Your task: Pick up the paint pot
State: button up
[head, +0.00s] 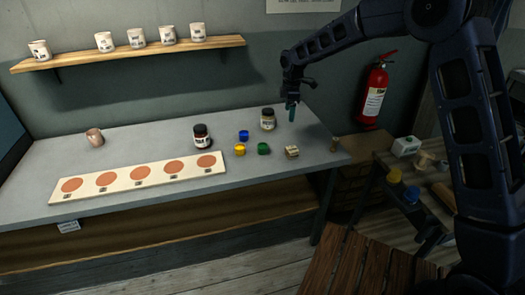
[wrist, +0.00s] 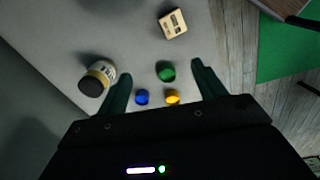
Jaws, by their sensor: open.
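Three small paint pots stand on the grey table: a blue one (head: 243,135), a yellow one (head: 239,150) and a green one (head: 263,148). My gripper (head: 291,110) is open and empty, raised above the table, to the right of the pale dark-lidded jar (head: 268,120). In the wrist view the green pot (wrist: 166,71), blue pot (wrist: 142,97) and yellow pot (wrist: 172,97) show between the spread fingers of my gripper (wrist: 162,80), below and apart from them. The wrist housing hides the area nearest the camera. I cannot tell which pot is meant.
A long board (head: 130,190) with terracotta discs lies at the front. A shelf (head: 130,53) holds several pots.

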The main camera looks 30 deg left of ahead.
jog(key=s+a+f+n, duration=0.3)
jog(key=s+a+f, duration=0.3)
jog(key=a+f, duration=0.25)
send_over(263, 146)
jog(key=s+d, duration=0.1)
jog(key=s, duration=0.1)
jog(key=f, duration=0.5)
jog(key=shift+s+f, duration=0.2)
jog(key=shift+f, duration=0.05)
jog(key=shift+w+a+f, duration=0.1)
jog(key=shift+w+f, duration=0.05)
jog(key=shift+f, duration=1.15)
jog(key=shift+w+f, duration=0.1)
jog(key=shift+f, duration=1.2)
jog(key=c, duration=1.1)
jog(key=shift+r, duration=0.15)
notch_tip(263, 146, up, 20)
jog(key=shift+f, duration=0.1)
